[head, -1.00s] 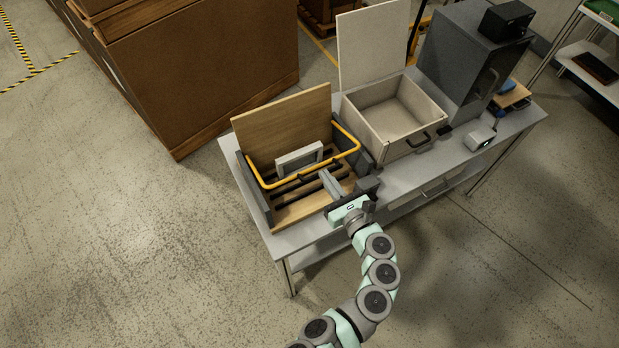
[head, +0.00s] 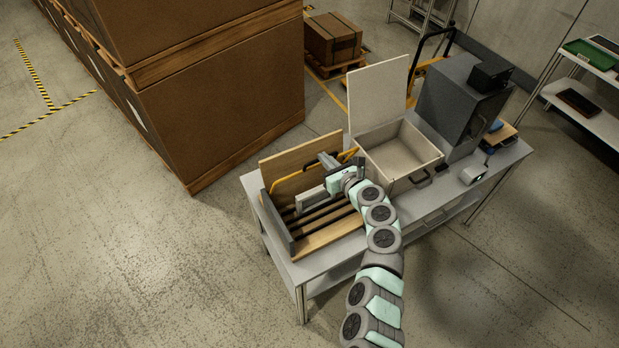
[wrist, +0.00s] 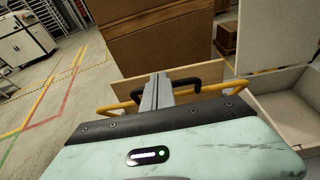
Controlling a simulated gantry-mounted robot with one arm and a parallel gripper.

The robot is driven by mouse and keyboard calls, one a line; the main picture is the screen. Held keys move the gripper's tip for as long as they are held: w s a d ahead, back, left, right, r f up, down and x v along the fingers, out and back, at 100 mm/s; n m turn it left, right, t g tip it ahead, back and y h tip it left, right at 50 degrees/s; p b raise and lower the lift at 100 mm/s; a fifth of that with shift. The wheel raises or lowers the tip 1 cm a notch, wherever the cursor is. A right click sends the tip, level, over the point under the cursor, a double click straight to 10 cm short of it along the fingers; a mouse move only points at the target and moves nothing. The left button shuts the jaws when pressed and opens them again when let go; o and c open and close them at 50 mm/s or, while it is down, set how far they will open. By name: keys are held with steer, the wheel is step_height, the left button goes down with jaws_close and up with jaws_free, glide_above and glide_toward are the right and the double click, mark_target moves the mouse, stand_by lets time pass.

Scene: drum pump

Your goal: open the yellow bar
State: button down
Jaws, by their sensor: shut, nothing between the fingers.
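The yellow bar (head: 290,182) is a bent tube hinged on the slatted wooden rack (head: 330,238). It stands swung back, close to the rack's upright wooden back board (head: 283,163). My gripper (head: 326,160) is shut and empty, up at the bar near the board's top right. My arm hides part of the bar's right side. In the wrist view, the shut fingers (wrist: 157,92) stand in front of the yellow bar (wrist: 122,108), near its black grip (wrist: 190,83). I cannot tell whether they touch it. A light grey framed block (head: 312,199) sits in the rack below.
An open pale box (head: 440,153) with a raised lid (head: 377,95) stands right of the rack. A grey cabinet (head: 455,105) is beyond it on the same table. Large brown cartons (head: 220,90) stand behind. The table's front left edge is clear.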

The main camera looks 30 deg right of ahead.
steer(key=shift+x, duration=1.25)
steer(key=shift+w+r, duration=0.55)
steer(key=shift+w, duration=0.2)
steer(key=shift+r, duration=0.15)
